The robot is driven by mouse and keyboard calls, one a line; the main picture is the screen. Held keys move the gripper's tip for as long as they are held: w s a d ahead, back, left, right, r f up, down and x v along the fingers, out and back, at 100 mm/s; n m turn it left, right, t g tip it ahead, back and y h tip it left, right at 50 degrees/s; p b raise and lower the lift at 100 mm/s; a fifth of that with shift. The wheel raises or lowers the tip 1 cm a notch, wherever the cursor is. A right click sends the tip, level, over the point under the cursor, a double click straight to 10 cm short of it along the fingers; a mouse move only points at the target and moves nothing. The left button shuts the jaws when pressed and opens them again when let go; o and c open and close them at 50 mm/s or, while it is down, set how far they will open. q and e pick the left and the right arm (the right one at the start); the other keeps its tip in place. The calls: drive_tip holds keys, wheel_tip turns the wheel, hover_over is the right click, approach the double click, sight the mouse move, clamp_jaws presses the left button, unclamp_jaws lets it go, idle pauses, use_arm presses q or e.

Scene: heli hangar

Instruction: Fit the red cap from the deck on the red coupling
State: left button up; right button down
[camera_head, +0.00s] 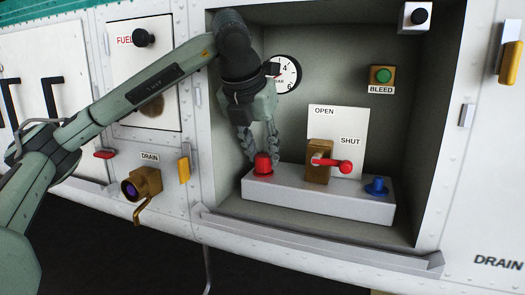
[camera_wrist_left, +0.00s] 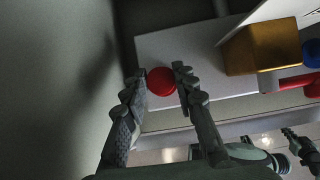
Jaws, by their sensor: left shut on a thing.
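My left gripper (camera_head: 262,158) reaches down into the recessed bay, its two fingers on either side of the red cap (camera_head: 263,161). The gripper is shut on the cap. In the left wrist view the round red top of the cap (camera_wrist_left: 161,81) sits between the fingertips (camera_wrist_left: 160,80). The cap stands upright at the left end of the grey ledge, with a wider red base below it that looks like the red coupling (camera_head: 262,173). The rest of the coupling is hidden, so I cannot tell how closely the two fit. Part of my right gripper (camera_wrist_left: 292,140) seems to show at the lower right.
On the grey ledge (camera_head: 310,203) stand a brass valve block (camera_head: 319,158) with a red lever (camera_head: 335,164) and a blue coupling (camera_head: 377,187). A gauge (camera_head: 287,74) and green BLEED button (camera_head: 382,76) are on the back wall. The bay's side wall is close left of the gripper.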

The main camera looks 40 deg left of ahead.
use_arm(q)
drive_tip(key=shift+f, duration=0.15)
idle(0.5)
drive_tip(key=o, duration=0.9)
drive_tip(key=v, duration=0.7)
drive_tip(key=shift+s+r, duration=0.15)
drive_tip(key=shift+r, duration=0.1)
